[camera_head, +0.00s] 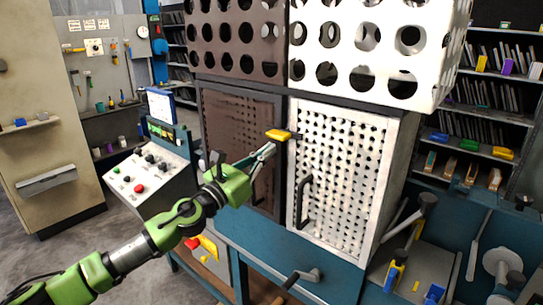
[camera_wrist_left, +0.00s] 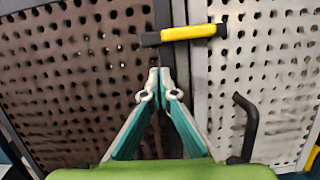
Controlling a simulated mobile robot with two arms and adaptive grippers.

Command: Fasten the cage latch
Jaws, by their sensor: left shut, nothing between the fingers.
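The cage latch (camera_head: 279,134) is a small yellow bar with dark ends at the seam between the brown perforated door (camera_head: 232,140) and the white perforated door (camera_head: 340,170). In the left wrist view the latch (camera_wrist_left: 190,33) lies nearly level across the dark frame strip between the doors. My left gripper (camera_head: 268,151) is just below the latch. In the left wrist view its fingertips (camera_wrist_left: 160,78) meet, with nothing between them, below and slightly left of the yellow part. I cannot tell whether they touch the door. My right gripper is not in view.
A black door handle (camera_head: 302,202) stands out from the white door, also seen in the left wrist view (camera_wrist_left: 246,126). A control console (camera_head: 150,175) stands left of the cage. A blue bench (camera_head: 290,258) with a crank handle (camera_head: 300,277) lies below.

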